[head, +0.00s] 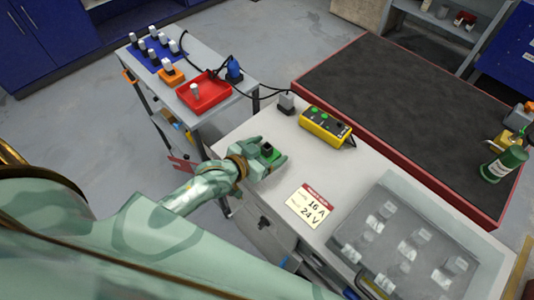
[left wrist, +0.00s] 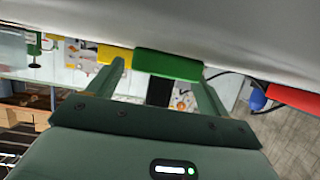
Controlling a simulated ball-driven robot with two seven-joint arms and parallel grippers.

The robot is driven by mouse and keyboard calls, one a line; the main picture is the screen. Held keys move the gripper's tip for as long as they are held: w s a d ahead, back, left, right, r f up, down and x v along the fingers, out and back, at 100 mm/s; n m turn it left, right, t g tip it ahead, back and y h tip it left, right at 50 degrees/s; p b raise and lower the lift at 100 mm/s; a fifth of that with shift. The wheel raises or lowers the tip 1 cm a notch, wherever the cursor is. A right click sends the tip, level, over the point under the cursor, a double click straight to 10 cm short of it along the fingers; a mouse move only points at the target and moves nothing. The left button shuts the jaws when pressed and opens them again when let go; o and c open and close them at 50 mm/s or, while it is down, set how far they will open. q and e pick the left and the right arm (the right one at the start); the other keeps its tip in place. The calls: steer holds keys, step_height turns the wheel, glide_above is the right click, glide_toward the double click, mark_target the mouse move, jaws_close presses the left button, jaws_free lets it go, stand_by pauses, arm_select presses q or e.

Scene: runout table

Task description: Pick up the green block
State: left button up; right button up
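The green block (head: 267,152), with a dark knob on top, stands on the light worktop near its left edge. My left gripper (head: 266,162) is at the block, low over the worktop, with its fingers apart. In the left wrist view the green block (left wrist: 168,66) shows at the fingertips of the left gripper (left wrist: 162,76), its black knob (left wrist: 159,92) hanging into the gap. The right finger looks close to the block; a small gap shows at the left finger. Contact is unclear. My right gripper is not in view.
A label card (head: 309,204) and a clear-covered tray (head: 350,235) lie to the right. A side table holds a red tray (head: 215,98). A green bottle (head: 503,164) stands far right.

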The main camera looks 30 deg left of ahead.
arm_select(q)
steer(key=c, duration=1)
steer(key=shift+r, duration=0.15)
